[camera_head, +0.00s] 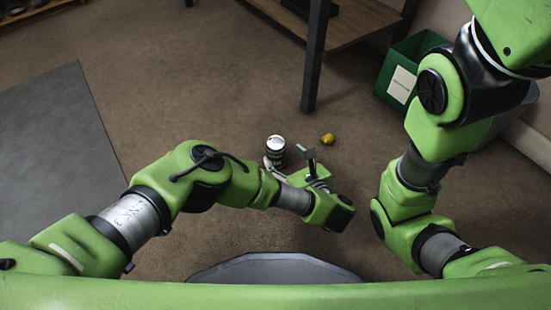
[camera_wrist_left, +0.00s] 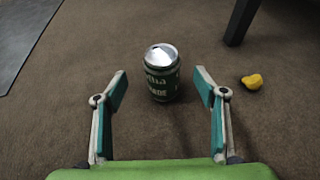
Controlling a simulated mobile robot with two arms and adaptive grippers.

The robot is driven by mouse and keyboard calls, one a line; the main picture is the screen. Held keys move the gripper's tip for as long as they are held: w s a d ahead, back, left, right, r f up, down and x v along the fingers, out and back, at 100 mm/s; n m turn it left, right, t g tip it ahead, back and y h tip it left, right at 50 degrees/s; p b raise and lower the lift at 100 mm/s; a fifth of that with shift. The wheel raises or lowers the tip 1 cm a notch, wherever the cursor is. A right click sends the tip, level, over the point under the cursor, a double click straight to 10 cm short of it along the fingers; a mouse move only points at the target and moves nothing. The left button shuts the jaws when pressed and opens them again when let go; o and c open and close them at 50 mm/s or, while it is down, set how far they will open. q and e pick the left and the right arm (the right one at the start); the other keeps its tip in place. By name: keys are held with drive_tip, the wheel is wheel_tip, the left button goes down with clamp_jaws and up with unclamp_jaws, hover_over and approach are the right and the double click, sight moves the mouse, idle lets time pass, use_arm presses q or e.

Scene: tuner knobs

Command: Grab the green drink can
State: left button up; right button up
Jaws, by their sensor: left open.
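The green drink can (camera_head: 275,152) stands upright on the brown carpet, with a silver top. In the left wrist view the can (camera_wrist_left: 161,75) is centred just beyond the fingertips, its label facing me. My left gripper (camera_head: 290,158) is beside the can in the head view, its fingers partly hidden by the wrist. The left wrist view shows the left gripper (camera_wrist_left: 160,83) open, one finger on each side of the can's line, with nothing held. My right arm is at the right of the head view, but its gripper is not visible.
A small yellow object (camera_head: 327,139) lies on the carpet right of the can. A dark table leg (camera_head: 314,60) stands behind it. A green bin (camera_head: 408,68) with a white label is at the back right. A grey mat (camera_head: 50,130) lies at the left.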

sight(279, 152)
use_arm(q)
drive_tip(key=x, duration=0.2)
drive_tip(key=shift+w+f+b, duration=0.2)
drive_tip(key=shift+b, duration=0.2)
drive_tip(key=shift+w+a+f+b, duration=0.2)
drive_tip(key=shift+w+f+b, duration=0.1)
drive_tip(key=shift+b, duration=0.2)
drive_tip(key=b+x, duration=0.3)
drive_tip(key=x, duration=0.1)
drive_tip(key=shift+d+f+b, duration=0.15)
drive_tip(key=shift+f+b, duration=0.2)
drive_tip(key=shift+w+r, duration=0.1)
drive_tip(key=shift+w, duration=0.05)
drive_tip(key=shift+r, duration=0.1)
drive_tip(key=c, duration=0.9)
